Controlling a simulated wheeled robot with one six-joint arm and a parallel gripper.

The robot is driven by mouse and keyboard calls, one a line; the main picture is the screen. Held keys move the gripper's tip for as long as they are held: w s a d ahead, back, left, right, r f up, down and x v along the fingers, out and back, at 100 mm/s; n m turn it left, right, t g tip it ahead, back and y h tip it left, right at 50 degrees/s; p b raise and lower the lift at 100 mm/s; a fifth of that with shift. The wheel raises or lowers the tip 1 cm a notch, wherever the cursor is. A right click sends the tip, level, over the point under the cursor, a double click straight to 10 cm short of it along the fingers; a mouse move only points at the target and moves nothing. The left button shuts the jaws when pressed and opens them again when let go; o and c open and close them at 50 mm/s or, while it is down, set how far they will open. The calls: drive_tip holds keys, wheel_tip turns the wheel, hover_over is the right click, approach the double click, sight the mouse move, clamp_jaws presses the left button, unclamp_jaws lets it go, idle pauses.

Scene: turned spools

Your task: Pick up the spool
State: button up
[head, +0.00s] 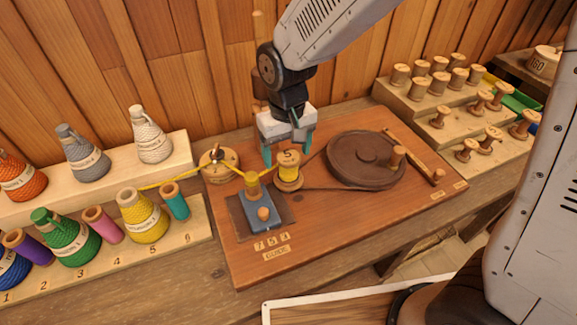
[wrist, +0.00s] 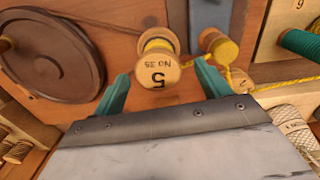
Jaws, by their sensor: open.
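The spool (head: 288,172) is wooden, wound with yellow thread, and stands upright on the reddish-brown board (head: 300,239) between the thread guide and the wheel. My gripper (head: 289,156) is open above and around the spool's top. In the wrist view my teal fingertips (wrist: 160,85) stand one on each side of the spool's flange with gaps, and I see no contact. The spool's lower part is partly hidden in the wrist view.
A blue guide block (head: 262,211) with a yellow-wound peg (head: 252,186) stands left of the spool. A dark wheel (head: 365,160) with a belt lies to the right. Thread cones and spools fill the left rack (head: 182,240); bare spools fill the right steps (head: 410,107). The board's front is mostly clear.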

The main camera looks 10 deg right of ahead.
sight(288, 159)
wheel_tip(288, 159, down, 5)
drive_tip(key=shift+d+f, duration=0.1)
drive_tip(key=shift+f, duration=0.05)
drive_tip(key=c, duration=1.1)
